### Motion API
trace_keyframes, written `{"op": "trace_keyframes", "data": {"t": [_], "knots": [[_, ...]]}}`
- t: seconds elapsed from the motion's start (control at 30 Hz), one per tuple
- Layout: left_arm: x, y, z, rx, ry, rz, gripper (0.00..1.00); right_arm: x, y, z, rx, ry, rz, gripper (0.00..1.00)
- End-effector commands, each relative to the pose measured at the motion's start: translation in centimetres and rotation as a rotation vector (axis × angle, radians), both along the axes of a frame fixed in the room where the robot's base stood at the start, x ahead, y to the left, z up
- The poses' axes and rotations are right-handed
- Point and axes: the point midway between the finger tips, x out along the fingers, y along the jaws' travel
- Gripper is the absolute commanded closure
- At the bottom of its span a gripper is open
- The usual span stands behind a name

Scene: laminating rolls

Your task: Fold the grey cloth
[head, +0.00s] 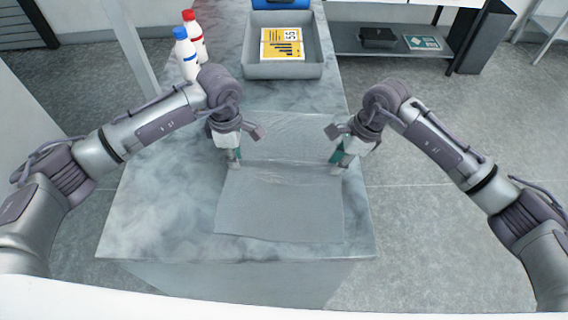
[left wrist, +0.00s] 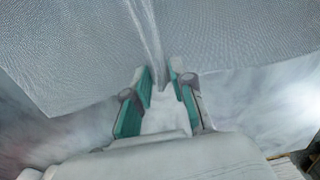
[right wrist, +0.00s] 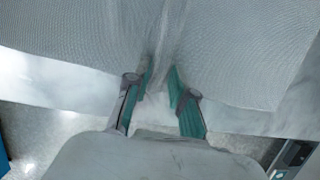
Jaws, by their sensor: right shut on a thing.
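The grey cloth (head: 282,212) lies on the marble-look counter, its near part flat and its middle wrinkled between my grippers. My left gripper (head: 234,164) is at the cloth's left edge. In the left wrist view its green-padded fingers (left wrist: 161,82) close around a raised ridge of the cloth (left wrist: 90,55). My right gripper (head: 337,167) is at the right edge, shut on a gathered ridge of the cloth, as the right wrist view (right wrist: 161,82) also shows. The pinched bits between the fingertips are partly hidden.
A grey tray (head: 284,71) holding a yellow printed box (head: 282,44) stands at the counter's far end. Two white bottles, one blue-capped (head: 186,55) and one red-capped (head: 195,36), stand at the far left. The counter (head: 165,215) is clear left of the cloth.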

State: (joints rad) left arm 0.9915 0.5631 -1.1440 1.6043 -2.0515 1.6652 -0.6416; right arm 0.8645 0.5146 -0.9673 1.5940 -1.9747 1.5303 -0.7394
Motion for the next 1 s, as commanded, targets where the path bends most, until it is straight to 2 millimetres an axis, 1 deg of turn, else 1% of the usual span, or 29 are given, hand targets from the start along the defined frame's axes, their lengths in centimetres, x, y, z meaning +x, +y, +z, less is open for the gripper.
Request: {"op": "trace_keyframes", "data": {"t": [0.03,0.2,0.23,1.0], "knots": [[-0.09,0.04,-0.24,0.002,0.003,0.0,0.84,-0.12,-0.06,-0.27,-0.003,0.004,0.0,0.84],[-0.11,0.05,-0.36,0.002,0.004,0.0,0.99,-0.14,-0.06,-0.39,-0.004,0.005,0.0,0.98],[-0.12,0.05,-0.38,0.002,0.004,0.0,1.0,-0.15,-0.05,-0.41,-0.004,0.005,0.0,1.0],[-0.21,0.09,-0.57,0.004,0.007,0.0,1.0,-0.22,-0.09,-0.59,-0.006,0.008,0.0,1.0]]}}
